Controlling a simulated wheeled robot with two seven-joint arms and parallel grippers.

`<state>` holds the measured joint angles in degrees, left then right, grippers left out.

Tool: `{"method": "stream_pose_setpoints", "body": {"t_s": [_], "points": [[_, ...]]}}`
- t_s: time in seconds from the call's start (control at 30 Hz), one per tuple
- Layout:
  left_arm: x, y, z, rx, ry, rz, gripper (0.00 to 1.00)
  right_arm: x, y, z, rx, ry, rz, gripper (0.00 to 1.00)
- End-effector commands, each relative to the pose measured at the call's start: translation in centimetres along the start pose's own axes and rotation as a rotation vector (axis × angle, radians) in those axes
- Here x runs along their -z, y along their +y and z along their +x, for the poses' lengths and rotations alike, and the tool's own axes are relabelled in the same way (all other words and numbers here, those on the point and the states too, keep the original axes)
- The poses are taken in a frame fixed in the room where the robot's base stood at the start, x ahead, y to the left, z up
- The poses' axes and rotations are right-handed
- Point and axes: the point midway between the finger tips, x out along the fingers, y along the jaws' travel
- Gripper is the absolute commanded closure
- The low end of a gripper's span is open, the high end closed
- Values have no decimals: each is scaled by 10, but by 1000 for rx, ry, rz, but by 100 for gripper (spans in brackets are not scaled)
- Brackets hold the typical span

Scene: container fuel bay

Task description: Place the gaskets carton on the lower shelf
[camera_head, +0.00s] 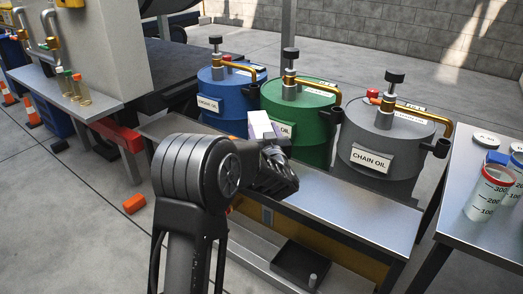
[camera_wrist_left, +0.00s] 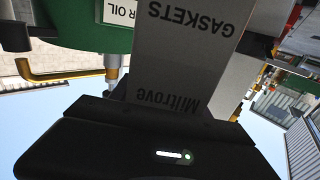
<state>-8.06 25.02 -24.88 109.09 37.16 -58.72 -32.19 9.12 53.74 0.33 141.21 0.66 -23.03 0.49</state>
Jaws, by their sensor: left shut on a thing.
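The gaskets carton (camera_head: 263,126) is a small pale box. In the head view only its top part shows, in front of the green drum and above the bench top. In the left wrist view the carton (camera_wrist_left: 190,50) is grey, with "GASKETS" and "Miltrove" upside down. My left gripper (camera_head: 274,158) is shut on the carton; its fingertips are mostly hidden by the wrist. The lower shelf (camera_head: 248,247) is a metal ledge under the drum bench, partly covered by my left arm. My right gripper is not in view.
Blue (camera_head: 222,97), green (camera_head: 311,128) and grey (camera_head: 375,150) drums with brass taps stand along the bench (camera_head: 345,203). A black tray (camera_head: 287,267) sits at the lower shelf's right part. A side table (camera_head: 485,233) holds measuring beakers. An orange object (camera_head: 134,203) lies on the floor.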

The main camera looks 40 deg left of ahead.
Motion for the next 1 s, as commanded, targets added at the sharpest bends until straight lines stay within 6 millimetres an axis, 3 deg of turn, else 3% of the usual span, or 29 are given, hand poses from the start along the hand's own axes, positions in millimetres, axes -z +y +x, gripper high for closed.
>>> {"method": "stream_pose_setpoints", "body": {"t_s": [0.53,1.0], "points": [[10,0,0,1,6,-2,100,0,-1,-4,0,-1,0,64],[87,0,0,0,7,-4,100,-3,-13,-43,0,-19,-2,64]]}}
